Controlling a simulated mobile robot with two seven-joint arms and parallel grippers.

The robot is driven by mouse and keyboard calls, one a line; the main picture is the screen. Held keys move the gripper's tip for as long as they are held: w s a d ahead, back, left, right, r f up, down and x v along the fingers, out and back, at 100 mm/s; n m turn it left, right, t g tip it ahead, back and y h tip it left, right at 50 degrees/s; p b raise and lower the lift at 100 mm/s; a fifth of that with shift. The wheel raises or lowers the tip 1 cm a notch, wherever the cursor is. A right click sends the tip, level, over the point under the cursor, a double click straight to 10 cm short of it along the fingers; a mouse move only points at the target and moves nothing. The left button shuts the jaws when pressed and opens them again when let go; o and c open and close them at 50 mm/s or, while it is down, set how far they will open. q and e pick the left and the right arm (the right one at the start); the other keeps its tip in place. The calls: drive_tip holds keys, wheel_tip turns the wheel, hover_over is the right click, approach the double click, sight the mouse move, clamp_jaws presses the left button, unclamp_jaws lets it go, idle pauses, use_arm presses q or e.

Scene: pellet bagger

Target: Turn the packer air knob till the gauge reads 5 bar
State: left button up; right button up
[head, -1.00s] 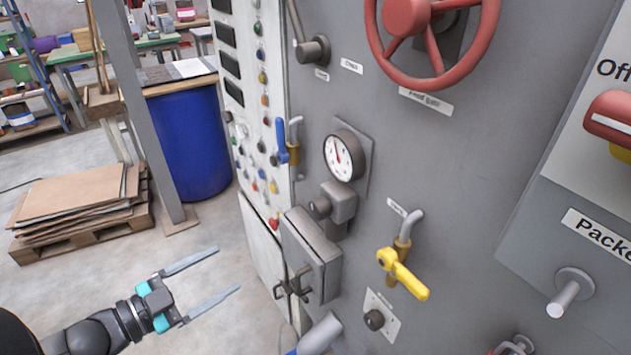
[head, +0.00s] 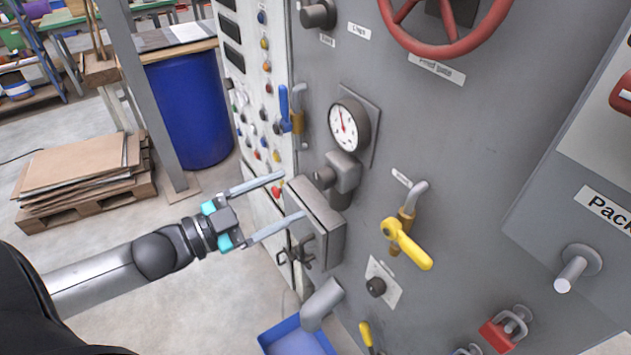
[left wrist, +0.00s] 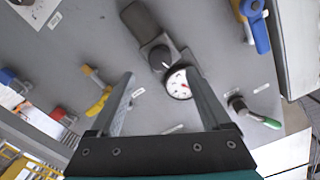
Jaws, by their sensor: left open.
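The round white gauge (head: 349,125) with a dark rim is on the grey machine panel. Its needle points up and slightly left; the scale is too small to read. In the left wrist view the knob (left wrist: 160,57) and the gauge (left wrist: 178,84) appear between the open fingers. My right gripper is out of view.
A grey box (head: 318,225) juts out just below the regulator, close to the lower finger. A blue-handled valve (head: 284,108) is left of the gauge; a yellow-handled valve (head: 408,243) is lower right. A blue bin (head: 298,340) stands on the floor below.

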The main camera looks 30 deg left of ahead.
sight(318, 182)
use_arm(q)
drive_tip(key=shift+x, duration=3.65)
drive_tip(key=shift+c, duration=0.3)
clamp_jaws()
drive_tip(key=m+p, duration=0.1)
drive_tip(key=m, duration=0.1)
drive_tip(key=shift+m, duration=0.3)
drive_tip(key=shift+m+p, duration=0.4)
drive_tip(key=shift+m, duration=1.1)
